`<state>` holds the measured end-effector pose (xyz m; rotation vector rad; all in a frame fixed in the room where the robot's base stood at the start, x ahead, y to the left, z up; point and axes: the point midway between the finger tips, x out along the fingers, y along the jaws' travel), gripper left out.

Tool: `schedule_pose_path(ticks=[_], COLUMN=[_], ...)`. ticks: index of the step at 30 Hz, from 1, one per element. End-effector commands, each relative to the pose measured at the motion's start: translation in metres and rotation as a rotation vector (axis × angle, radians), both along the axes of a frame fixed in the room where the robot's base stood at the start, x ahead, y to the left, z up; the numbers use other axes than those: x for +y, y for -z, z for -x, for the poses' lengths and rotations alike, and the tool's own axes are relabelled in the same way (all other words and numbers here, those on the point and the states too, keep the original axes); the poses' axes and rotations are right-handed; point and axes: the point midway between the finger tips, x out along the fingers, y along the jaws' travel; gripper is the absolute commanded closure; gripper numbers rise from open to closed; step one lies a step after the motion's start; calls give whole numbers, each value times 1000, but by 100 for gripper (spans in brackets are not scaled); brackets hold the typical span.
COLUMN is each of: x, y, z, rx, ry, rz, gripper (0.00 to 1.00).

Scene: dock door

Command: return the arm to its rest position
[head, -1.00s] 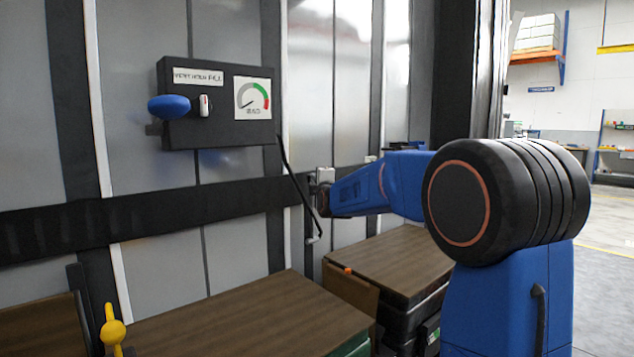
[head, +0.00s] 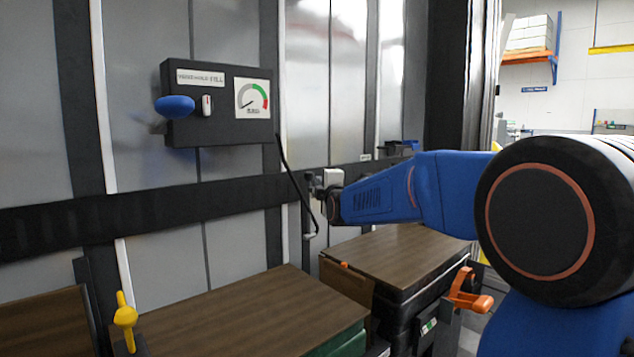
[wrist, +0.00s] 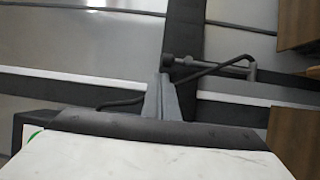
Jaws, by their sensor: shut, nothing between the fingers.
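My arm reaches in from the right in the head view. My gripper (head: 312,184) is small there, in front of the dark horizontal rail of the dock door, close to a thin dark rod (head: 296,183) that slants down from the box. In the wrist view the fingers (wrist: 163,84) are together and empty. The rod, with a cross-piece (wrist: 215,66) at its end, shows just beyond the fingertips; I cannot tell whether they touch it. The arm is stretched out, not folded.
A dark box (head: 230,128) with a dial and blue knob (head: 175,105) is on the door (head: 240,225). Wood-topped stacks (head: 250,318) (head: 385,252) stand below. A yellow handle (head: 125,316) is at lower left, an orange lever (head: 468,293) at right.

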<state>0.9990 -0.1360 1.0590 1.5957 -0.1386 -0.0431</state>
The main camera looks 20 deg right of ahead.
Motion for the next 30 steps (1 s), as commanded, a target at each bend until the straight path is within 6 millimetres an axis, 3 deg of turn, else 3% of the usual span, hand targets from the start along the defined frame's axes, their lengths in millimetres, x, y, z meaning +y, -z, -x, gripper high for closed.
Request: schedule_pose_path(ticks=[4, 14, 17, 23, 30], x=[2, 4, 9, 28, 48], y=[-1, 1, 10, 53, 123], z=[15, 27, 42, 108, 213], rx=[0, 9, 48, 224, 463], ry=[0, -3, -14, -25, 61], rz=[0, -15, -77, -352, -716], gripper=[100, 100, 100, 100, 100])
